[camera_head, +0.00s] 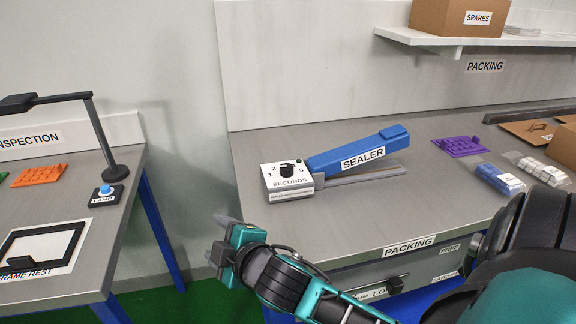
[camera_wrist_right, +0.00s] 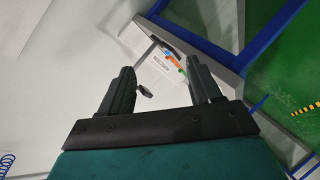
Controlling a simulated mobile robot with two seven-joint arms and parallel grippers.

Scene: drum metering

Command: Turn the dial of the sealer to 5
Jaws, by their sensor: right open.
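The sealer (camera_head: 350,154) lies on the packing table in the head view, with a blue arm and a white control box (camera_head: 290,186) at its left end. A black dial (camera_head: 287,169) sits on top of the box among printed numbers, over the word SECONDS. The dial's exact setting is too small to tell. My right gripper (camera_head: 225,240) is in front of the table's left front corner, below and left of the sealer, touching nothing. In the right wrist view the fingers (camera_wrist_right: 158,92) are apart with nothing between them. My left gripper is not in view.
The packing table (camera_head: 400,215) is clear in front of the sealer. A purple tray (camera_head: 458,146) and packs (camera_head: 498,178) lie to the right. A shelf (camera_head: 440,38) hangs above. The inspection table (camera_head: 60,215) with a lamp (camera_head: 108,194) stands left across a gap.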

